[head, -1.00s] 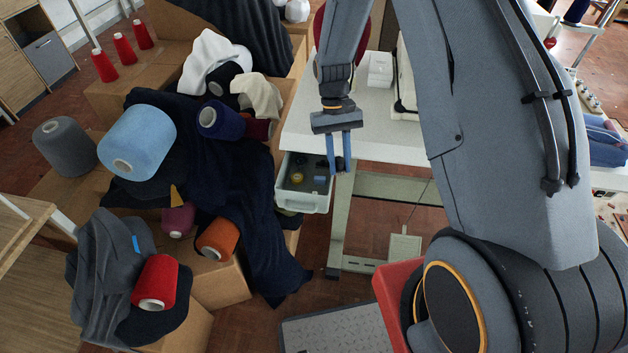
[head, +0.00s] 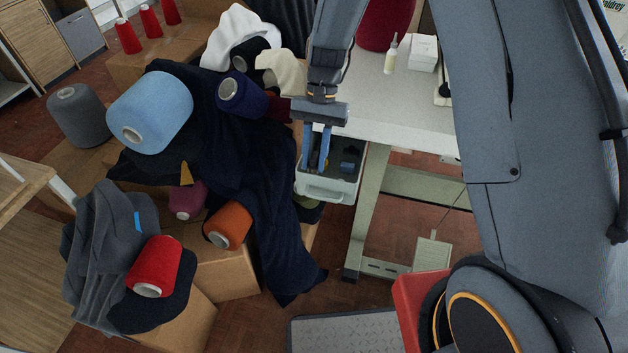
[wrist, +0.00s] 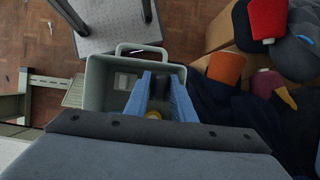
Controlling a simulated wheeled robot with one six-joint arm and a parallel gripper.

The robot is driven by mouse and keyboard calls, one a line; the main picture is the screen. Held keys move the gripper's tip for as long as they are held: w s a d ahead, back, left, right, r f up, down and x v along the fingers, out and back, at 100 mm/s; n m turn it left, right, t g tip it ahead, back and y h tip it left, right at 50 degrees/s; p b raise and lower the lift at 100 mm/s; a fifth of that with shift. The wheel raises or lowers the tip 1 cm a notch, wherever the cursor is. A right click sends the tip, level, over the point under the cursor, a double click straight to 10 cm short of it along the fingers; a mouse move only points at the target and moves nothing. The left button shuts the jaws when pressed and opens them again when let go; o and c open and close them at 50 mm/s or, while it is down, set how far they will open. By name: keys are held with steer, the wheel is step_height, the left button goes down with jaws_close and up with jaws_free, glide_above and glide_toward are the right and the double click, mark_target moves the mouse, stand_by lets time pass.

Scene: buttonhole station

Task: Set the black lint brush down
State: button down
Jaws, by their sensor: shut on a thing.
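My gripper (head: 316,168) points down over the open pale grey drawer (head: 328,190) at the table's left end. Its blue fingers are shut on the black lint brush (wrist: 158,88), a small dark shape between the fingertips in the wrist view. In the head view the fingers mostly hide the brush. The fingertips are within the drawer's outline, and the drawer also fills the middle of the wrist view (wrist: 105,85). I cannot tell whether the brush touches the drawer floor.
A blue item (head: 348,167) lies in the drawer, and a yellow round item (wrist: 153,114) shows there too. The white table (head: 400,105) carries a bottle (head: 391,55) and a white box (head: 423,53). Dark cloth (head: 270,200) and yarn cones crowd the left side.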

steer(key=shift+f+p, duration=0.35)
steer(key=shift+f, duration=3.15)
steer(key=c, duration=1.8)
jaws_free()
steer(key=shift+f, duration=0.15)
steer(key=shift+o, duration=0.2)
steer(key=b+v, duration=0.2)
steer(key=v, duration=0.9)
steer(key=s+d+r+n+t, duration=0.1)
steer(key=s+d+r, duration=0.2)
steer(key=s, duration=0.3)
steer(key=s+d+r+n+t+h, duration=0.1)
steer(key=s+d+r+t, duration=0.1)
steer(key=s+d, duration=0.4)
steer(key=s+d+r+n+t, duration=0.1)
steer(key=s+d+r, duration=0.3)
steer(key=s, duration=0.3)
steer(key=shift+s+d+r+n+t+h, duration=0.2)
steer(key=shift+d+r+n+t+h, duration=0.15)
steer(key=shift+d, duration=0.1)
